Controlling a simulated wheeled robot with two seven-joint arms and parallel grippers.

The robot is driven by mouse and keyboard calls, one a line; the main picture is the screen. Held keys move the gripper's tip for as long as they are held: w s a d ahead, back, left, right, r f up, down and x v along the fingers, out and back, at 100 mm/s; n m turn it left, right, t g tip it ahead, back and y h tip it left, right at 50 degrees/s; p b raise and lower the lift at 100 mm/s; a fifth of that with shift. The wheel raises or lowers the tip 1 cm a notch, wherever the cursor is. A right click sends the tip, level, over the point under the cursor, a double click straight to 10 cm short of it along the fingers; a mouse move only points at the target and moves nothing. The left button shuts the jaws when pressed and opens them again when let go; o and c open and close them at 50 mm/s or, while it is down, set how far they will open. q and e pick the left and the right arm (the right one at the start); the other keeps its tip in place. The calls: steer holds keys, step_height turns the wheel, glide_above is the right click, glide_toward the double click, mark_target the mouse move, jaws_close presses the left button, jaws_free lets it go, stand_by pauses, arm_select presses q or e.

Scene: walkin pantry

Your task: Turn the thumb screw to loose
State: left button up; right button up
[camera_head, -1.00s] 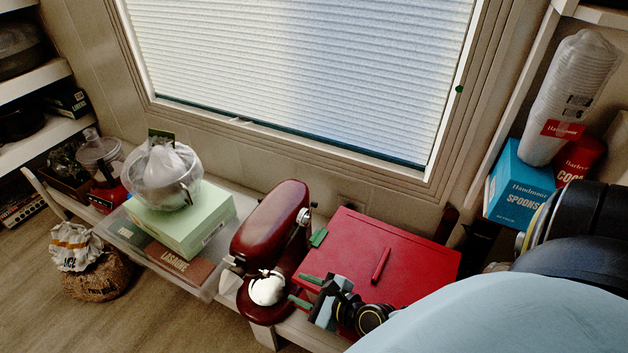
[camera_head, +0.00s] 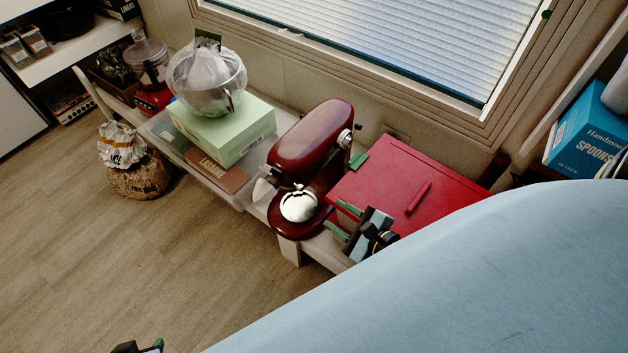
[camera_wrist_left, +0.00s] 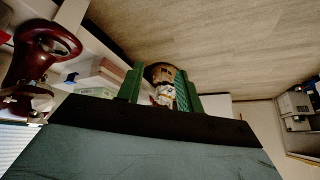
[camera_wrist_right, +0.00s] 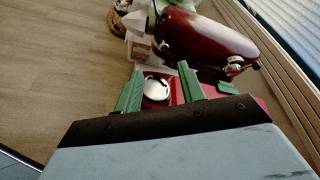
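A dark red stand mixer (camera_head: 308,140) stands on the low bench. A silver knob (camera_head: 345,138) on the side of its head seems to be the thumb screw; it also shows in the right wrist view (camera_wrist_right: 237,63). Its exact setting is too small to tell. My right gripper (camera_head: 342,220) is open and empty, low beside the mixer's base, with its green fingers apart and clear of the knob. My left gripper (camera_head: 138,348) is partly cut off at the bottom of the head view, over the floor. The left wrist view shows its fingers (camera_wrist_left: 160,72) apart, with nothing held.
A red box (camera_head: 400,180) with a red pen-like stick (camera_head: 418,198) on it stands right of the mixer, a small green piece (camera_head: 358,160) between them. A green box (camera_head: 222,130) with a wrapped bowl (camera_head: 207,80) stands left. The floor (camera_head: 130,250) in front is open.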

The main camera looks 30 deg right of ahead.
steer(key=f+n+b, duration=0.2)
steer(key=n+b, duration=0.1)
steer(key=b, duration=0.3)
glide_toward(303, 189)
steer(key=w+f, duration=0.1)
steer(key=w, duration=0.1)
steer(key=shift+t+h, duration=0.3)
steer(key=shift+h, duration=0.1)
steer(key=x, duration=0.2)
steer(key=b+x, duration=0.1)
steer(key=a+x, duration=0.1)
steer(key=x, duration=0.1)
steer(key=shift+w+f+b, duration=0.1)
steer(key=shift+w+b, duration=0.2)
arm_select(q)
steer(key=w+d+r+t+h, duration=0.1)
steer(key=w+d+r+t, duration=0.1)
steer(key=r+t, duration=0.3)
steer(key=w+d+r+t+h, duration=0.2)
steer(key=r+t, duration=0.3)
steer(key=r, duration=0.8)
steer(key=w+d+r+t+h, duration=0.2)
steer(key=d+r+t, duration=0.2)
steer(key=r, duration=0.6)
steer(key=shift+m+t, duration=0.3)
steer(key=shift+t, duration=0.1)
arm_select(e)
steer(key=shift+w, duration=0.3)
arm_select(q)
steer(key=shift+d, duration=0.1)
